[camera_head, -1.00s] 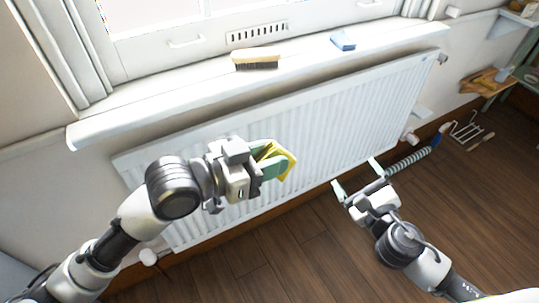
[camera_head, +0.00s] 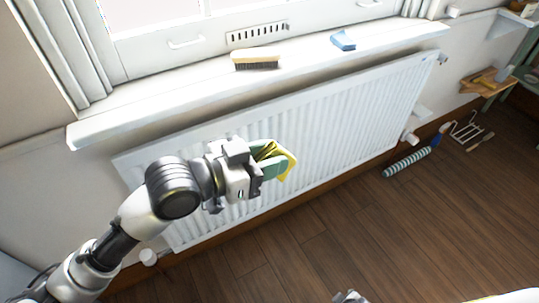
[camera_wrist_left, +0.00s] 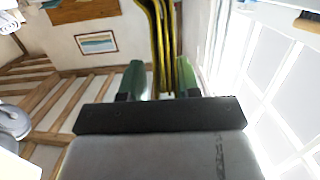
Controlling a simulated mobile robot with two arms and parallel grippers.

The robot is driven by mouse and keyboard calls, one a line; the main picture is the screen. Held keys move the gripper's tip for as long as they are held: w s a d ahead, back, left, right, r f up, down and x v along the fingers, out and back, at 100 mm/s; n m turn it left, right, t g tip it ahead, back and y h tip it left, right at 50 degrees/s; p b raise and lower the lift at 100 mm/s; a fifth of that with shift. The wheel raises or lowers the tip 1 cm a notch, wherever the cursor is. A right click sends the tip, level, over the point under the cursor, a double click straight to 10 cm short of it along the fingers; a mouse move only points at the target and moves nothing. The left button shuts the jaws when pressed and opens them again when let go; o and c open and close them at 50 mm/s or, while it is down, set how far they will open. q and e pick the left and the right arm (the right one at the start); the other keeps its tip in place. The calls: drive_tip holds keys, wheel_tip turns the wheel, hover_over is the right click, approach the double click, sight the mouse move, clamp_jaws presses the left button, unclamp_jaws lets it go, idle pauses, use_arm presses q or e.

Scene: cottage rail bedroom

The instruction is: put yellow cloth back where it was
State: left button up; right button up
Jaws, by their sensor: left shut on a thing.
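My left gripper (camera_head: 268,166) is shut on the yellow cloth (camera_head: 289,163), in front of the white radiator and below the windowsill. The cloth is folded and sticks out past the green fingers. In the left wrist view the cloth (camera_wrist_left: 163,45) stands in several thin layers between the fingers (camera_wrist_left: 160,82). Part of the cloth is hidden by the fingers. Only a small piece of my right gripper (camera_head: 350,297) shows at the bottom edge of the head view, and its jaw state is not visible.
A brush (camera_head: 256,60) and a blue block (camera_head: 343,41) lie on the white windowsill (camera_head: 150,103). The radiator (camera_head: 345,125) is below it. A striped roller (camera_head: 406,163) and a wire rack (camera_head: 466,131) lie on the wooden floor (camera_head: 400,235). A wooden tray (camera_head: 487,84) is at right.

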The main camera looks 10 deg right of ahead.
drive_tip(key=s+a+f+m+g+y, duration=0.1)
drive_tip(key=s+a+f+m+g, duration=0.15)
drive_tip(key=s+m, duration=0.2)
use_arm(q)
drive_tip(key=shift+w+a+r+n+t, duration=0.15)
drive_tip(key=shift+w+r+n+t, duration=0.15)
drive_tip(key=shift+t, duration=0.3)
drive_tip(key=w+a+f+n+t+y, duration=0.1)
drive_tip(key=w+a+n+t+y, duration=0.45)
drive_tip(key=a, duration=0.35)
drive_tip(key=s+a+f+n+t+y, duration=0.1)
drive_tip(key=a+f+n+t+y, duration=0.1)
drive_tip(key=a+f+n+y, duration=0.4)
drive_tip(key=s+a+f+n+t+y, duration=0.1)
drive_tip(key=a+f+n+t+y, duration=0.2)
drive_tip(key=a, duration=0.5)
wheel_tip(320, 180, up, 15)
drive_tip(key=m+g+p, duration=0.2)
drive_tip(key=p, duration=1.3)
drive_tip(key=s+f, duration=0.3)
drive_tip(key=s, duration=0.5)
drive_tip(key=shift+t, duration=0.35)
use_arm(e)
drive_tip(key=s+d+r, duration=0.1)
drive_tip(key=s+r, duration=0.2)
drive_tip(key=s, duration=1)
drive_tip(key=shift+s+d+r, duration=0.15)
drive_tip(key=shift+s+d, duration=0.25)
